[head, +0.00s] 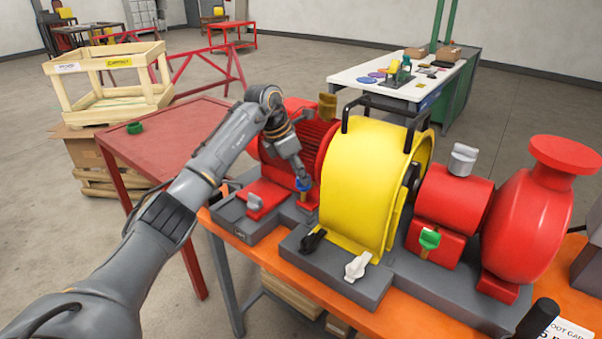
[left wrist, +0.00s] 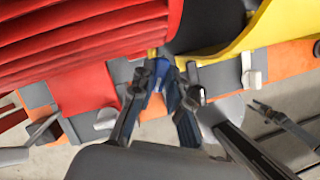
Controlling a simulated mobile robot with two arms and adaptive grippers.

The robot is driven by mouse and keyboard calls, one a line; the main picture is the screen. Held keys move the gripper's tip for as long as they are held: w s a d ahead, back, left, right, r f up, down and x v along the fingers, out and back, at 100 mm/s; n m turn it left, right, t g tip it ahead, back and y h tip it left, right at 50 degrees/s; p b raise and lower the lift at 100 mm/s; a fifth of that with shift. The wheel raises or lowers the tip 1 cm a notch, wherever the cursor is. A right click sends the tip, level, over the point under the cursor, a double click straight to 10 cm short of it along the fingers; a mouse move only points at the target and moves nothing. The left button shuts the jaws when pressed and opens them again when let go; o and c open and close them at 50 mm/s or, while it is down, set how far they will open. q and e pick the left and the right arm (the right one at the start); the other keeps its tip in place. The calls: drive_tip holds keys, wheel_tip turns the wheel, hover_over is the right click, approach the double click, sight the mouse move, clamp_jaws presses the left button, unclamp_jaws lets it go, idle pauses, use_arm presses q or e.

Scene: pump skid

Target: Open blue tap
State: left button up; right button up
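The blue tap (head: 303,184) is a small blue handle on a brass stem, low at the front of the red ribbed motor (head: 318,142), left of the yellow guard. My left gripper (head: 300,178) reaches down to it from above and hides part of it. In the left wrist view the blue handle (left wrist: 158,78) lies between the two dark fingertips of this gripper (left wrist: 163,72). The fingers slant inward and look closed against its sides, and the stem below is mostly hidden.
The yellow guard (head: 362,185) stands close right of the gripper. Other handles are near: a grey one (head: 254,202), a black one (head: 313,240), a white one (head: 357,266) and a green one (head: 429,239). A red table (head: 175,143) stands to the left.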

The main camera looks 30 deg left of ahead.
use_arm(q)
clamp_jaws()
drive_tip(key=shift+n, duration=0.5)
drive_tip(key=shift+d+n+t+y+p, duration=0.1)
drive_tip(key=shift+n+t+y+p, duration=0.3)
drive_tip(key=shift+n, duration=0.85)
drive_tip(key=shift+n+t+y+p, duration=0.15)
drive_tip(key=shift+n+y, duration=0.45)
drive_tip(key=shift+n, duration=0.65)
drive_tip(key=o, duration=0.7)
unclamp_jaws()
